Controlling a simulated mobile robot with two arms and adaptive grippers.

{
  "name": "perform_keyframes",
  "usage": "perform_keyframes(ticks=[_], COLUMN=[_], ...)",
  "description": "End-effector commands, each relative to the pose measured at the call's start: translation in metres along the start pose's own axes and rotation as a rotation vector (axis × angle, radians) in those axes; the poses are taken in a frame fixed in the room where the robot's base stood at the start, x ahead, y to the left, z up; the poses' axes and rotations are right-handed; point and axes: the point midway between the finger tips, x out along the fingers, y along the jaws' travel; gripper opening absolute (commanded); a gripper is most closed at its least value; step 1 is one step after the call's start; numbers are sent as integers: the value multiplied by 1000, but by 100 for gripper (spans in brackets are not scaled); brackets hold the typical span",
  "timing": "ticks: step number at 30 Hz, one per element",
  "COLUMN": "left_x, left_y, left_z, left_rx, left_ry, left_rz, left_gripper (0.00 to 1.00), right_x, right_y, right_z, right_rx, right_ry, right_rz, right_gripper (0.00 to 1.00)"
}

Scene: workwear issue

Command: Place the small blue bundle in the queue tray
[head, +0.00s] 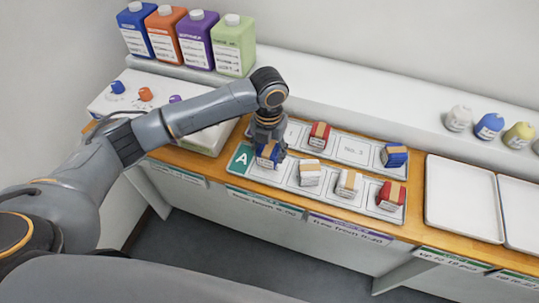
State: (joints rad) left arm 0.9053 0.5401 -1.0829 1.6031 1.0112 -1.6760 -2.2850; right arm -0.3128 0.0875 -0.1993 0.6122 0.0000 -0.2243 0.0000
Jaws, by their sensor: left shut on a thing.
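My left gripper (268,138) points down over the left end of a long grey slotted tray (255,172) with a green A marker. It is shut on a small blue bundle (266,157) with a tan band, partly hidden by the fingers. I cannot tell whether that bundle touches the tray. Another blue bundle (395,156) lies at the right end of the rear tray (352,149), which is marked with a number label. A red bundle (319,136) also lies there. My right gripper is not in view.
Two white bundles (310,173) (348,184) and a red one (390,196) sit along the front tray. An empty white tray (462,200) is on the right, with another beside it. Coloured jugs (182,40) stand on the back ledge at left; small round bags (488,126) sit at right.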

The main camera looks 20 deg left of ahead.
Motion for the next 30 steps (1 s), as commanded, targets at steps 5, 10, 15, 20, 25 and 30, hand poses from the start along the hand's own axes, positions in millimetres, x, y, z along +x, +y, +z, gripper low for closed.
perform_keyframes(ticks=[5,10,15,20,25,30], left_x=[18,35,37,40,40,40], left_y=[0,0,0,0,0,0], left_z=[4,5,5,5,5,5], left_rx=[0,1,1,1,1,1], left_ry=[4,1,-1,0,0,0], left_rz=[1,1,1,1,1,1], left_gripper=[21,21,21,21,76,76], right_x=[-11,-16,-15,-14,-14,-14], right_y=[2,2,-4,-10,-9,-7], right_z=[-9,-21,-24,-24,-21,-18], right_rx=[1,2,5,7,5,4], right_ry=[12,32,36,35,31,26], right_rz=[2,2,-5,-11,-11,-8], right_gripper=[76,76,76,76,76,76])
